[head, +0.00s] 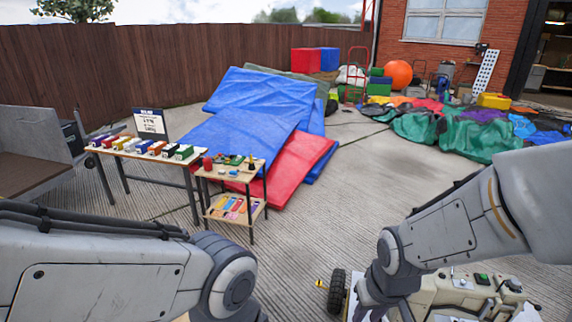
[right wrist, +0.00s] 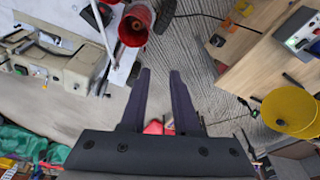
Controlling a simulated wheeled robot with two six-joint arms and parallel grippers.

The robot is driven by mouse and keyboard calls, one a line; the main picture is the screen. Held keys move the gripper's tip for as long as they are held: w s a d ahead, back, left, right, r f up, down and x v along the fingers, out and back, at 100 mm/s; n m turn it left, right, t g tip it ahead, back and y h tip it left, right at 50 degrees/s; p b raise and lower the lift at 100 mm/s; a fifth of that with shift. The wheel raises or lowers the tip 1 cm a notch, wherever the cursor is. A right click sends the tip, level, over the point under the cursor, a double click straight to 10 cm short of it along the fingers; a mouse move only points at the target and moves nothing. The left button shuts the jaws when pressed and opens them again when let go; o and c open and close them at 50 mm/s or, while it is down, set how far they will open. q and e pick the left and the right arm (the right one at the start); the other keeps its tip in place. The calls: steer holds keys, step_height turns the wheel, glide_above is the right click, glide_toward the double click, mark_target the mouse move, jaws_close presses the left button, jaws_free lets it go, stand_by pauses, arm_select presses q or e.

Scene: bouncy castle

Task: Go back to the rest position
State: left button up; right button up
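My right gripper (right wrist: 160,88) shows in the right wrist view. Its two dark fingers stand apart with an empty gap between them, over bare concrete. In the head view my right arm comes in from the right and bends down in front of a beige machine; its fingertips cannot be made out there. My left arm crosses the lower left of the head view. Its gripper is outside the frame.
A beige machine (head: 455,292) with a black wheel stands close at lower right; it also shows in the right wrist view (right wrist: 72,72) near a red cone-shaped part (right wrist: 134,28). A wooden top with a yellow reel (right wrist: 289,108) is at right there. A small shelf table (head: 232,172) stands ahead.

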arm_select(q)
step_height(320, 180, down, 29)
steer(key=b, duration=2.7)
arm_select(e)
steer(key=s+a+f+n+g, duration=0.1)
steer(key=s+a+f+n, duration=0.35)
steer(key=f, duration=0.75)
steer(key=s+a+f+n+g, duration=0.1)
steer(key=s+a+f+n, duration=0.1)
steer(key=s+a+f, duration=0.75)
arm_select(q)
step_height(320, 180, up, 25)
steer(key=p, duration=2.5)
arm_select(e)
steer(key=d+r, duration=0.1)
steer(key=r, duration=1)
steer(key=w+d+r, duration=0.1)
steer(key=d+r, duration=0.1)
steer(key=r, duration=0.9)
steer(key=shift+w+d+r+y, duration=0.15)
steer(key=shift+w+r+y, duration=0.1)
steer(key=shift+y, duration=0.05)
arm_select(q)
steer(key=shift+s, duration=0.15)
arm_select(e)
steer(key=shift+s, duration=0.1)
